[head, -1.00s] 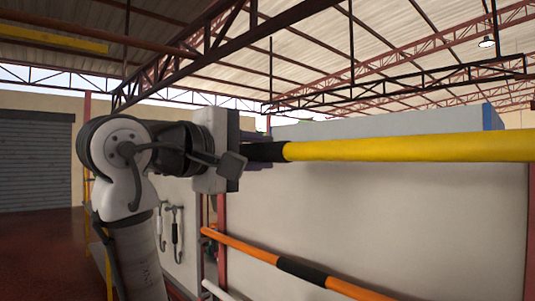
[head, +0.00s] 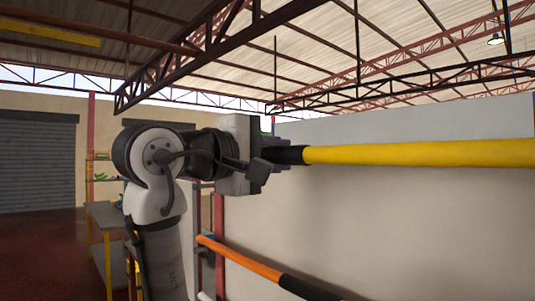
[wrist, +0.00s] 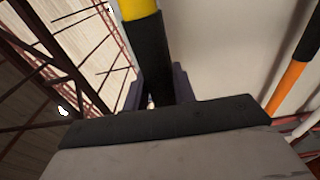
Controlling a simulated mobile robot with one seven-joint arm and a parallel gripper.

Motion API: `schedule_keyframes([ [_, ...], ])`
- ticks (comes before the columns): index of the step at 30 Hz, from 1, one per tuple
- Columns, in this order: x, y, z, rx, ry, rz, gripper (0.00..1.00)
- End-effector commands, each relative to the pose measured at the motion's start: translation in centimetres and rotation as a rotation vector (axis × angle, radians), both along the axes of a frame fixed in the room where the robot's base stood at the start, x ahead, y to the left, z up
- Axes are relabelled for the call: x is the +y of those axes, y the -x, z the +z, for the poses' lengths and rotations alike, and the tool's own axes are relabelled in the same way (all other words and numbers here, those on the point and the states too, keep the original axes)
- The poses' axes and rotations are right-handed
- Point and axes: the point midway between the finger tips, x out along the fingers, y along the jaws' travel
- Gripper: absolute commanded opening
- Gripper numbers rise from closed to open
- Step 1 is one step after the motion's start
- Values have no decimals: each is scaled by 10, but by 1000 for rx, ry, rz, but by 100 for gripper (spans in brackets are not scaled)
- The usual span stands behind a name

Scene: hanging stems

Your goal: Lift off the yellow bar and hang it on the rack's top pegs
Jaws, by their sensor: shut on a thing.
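The yellow bar (head: 420,153) has a black end section and runs level across the right of the head view, out past its edge. My gripper (head: 284,156) is shut on the black section near the bar's left end. In the wrist view the black section (wrist: 152,60) passes between my gripper's fingers (wrist: 160,88), with the yellow part at the top. The top pegs cannot be made out clearly; my gripper and the bar cover part of the rack (head: 220,230).
An orange bar (head: 240,257) with a black section hangs lower, in front of the pale wall panel (head: 400,220). A white bar end (head: 205,296) shows below it. A shelf with small items (head: 103,172) and a bench (head: 102,214) stand at the left. Open red floor lies further left.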

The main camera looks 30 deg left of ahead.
Motion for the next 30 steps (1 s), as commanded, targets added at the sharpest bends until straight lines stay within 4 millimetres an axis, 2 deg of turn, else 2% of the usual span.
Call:
schedule_keyframes([
  [30, -27, -74, -8, -1, 1, 0, 0],
])
